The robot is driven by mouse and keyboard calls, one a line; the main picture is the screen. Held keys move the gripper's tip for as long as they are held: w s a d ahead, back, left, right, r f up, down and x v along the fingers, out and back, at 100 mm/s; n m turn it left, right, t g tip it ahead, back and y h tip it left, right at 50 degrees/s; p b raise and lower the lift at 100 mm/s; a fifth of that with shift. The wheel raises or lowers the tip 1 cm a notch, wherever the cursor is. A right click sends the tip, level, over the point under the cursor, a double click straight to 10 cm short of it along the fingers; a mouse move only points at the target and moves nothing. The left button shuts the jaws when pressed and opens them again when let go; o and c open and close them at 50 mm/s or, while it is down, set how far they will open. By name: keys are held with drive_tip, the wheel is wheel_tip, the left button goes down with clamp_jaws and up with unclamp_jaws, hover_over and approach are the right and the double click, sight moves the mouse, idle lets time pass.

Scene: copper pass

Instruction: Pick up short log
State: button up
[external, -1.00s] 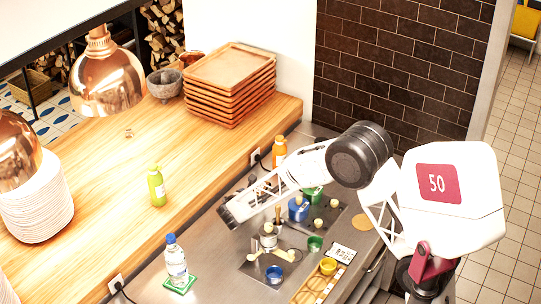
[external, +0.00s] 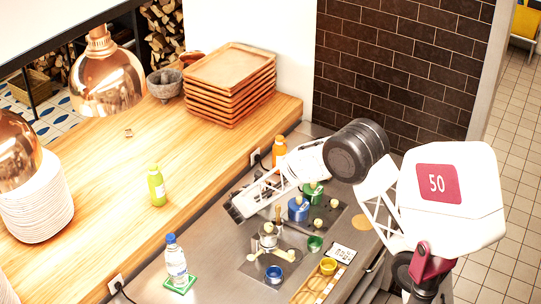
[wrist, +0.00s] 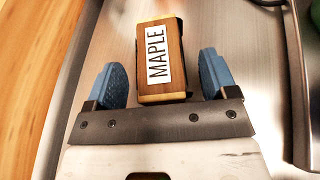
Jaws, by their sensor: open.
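A short wooden block (wrist: 147,86) with a white MAPLE label lies on the metal counter in the wrist view. It is the only log-like piece near my gripper; I cannot tell if it is the short log. My gripper (wrist: 161,66) is open. Its two blue fingers stand left and right of the block's near part, with a gap on each side. In the external view my gripper (external: 238,211) is over the counter's back part, near the wooden ledge, and the block is hidden there. Cut logs (external: 163,32) are stacked in the far background.
A raised wooden counter (external: 110,195) runs along the left, with a green bottle (external: 157,188) on it. A water bottle (external: 176,262), an orange bottle (external: 280,150), a blue container (external: 298,209) and small cups stand on the metal counter. Its front left part is fairly clear.

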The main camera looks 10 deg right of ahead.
idle(0.5)
drive_tip(key=c, duration=1)
drive_tip(key=shift+c, duration=0.2)
drive_tip(key=shift+r, duration=5.05)
